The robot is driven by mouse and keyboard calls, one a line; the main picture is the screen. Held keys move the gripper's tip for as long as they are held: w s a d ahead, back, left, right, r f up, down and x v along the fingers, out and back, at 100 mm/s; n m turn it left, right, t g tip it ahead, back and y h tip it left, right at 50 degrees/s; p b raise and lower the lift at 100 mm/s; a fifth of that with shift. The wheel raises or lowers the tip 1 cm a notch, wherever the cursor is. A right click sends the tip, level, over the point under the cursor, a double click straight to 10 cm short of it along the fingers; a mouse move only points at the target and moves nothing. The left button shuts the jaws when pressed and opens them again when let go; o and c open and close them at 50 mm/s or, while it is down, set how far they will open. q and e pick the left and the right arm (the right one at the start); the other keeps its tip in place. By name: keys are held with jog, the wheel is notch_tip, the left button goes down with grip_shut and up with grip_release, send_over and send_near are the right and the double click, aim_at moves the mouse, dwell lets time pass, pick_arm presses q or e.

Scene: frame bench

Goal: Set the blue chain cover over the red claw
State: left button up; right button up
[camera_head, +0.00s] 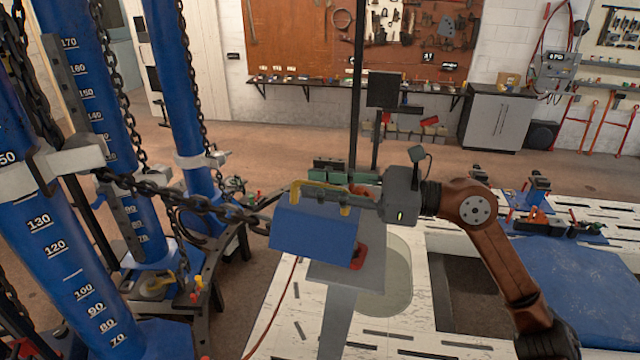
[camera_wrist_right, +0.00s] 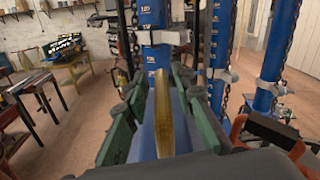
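The blue chain cover (camera_head: 312,232) sits over the end of the taut chain, slightly tilted, with a yellow handle (camera_head: 322,187) on top. A red part (camera_head: 358,257), seemingly the red claw, shows at the cover's lower right edge; the rest is hidden under the cover. My right gripper (camera_head: 345,185) is at the handle. In the right wrist view the yellow handle (camera_wrist_right: 165,110) stands between its green-padded fingers (camera_wrist_right: 163,95), with gaps on both sides, so it looks open around the handle. The blue cover also shows below it (camera_wrist_right: 145,140). My left gripper is not in view.
A dark chain (camera_head: 190,203) runs from the blue frame towers (camera_head: 65,235) at left to the cover. A grey post (camera_head: 345,275) stands beneath the cover.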

jog(key=shift+o, duration=0.9)
jog(key=shift+w+f, duration=0.1)
jog(key=shift+f, duration=0.15)
jog(key=shift+d, duration=0.1)
jog(key=v, duration=1.1)
jog(key=shift+d, duration=0.4)
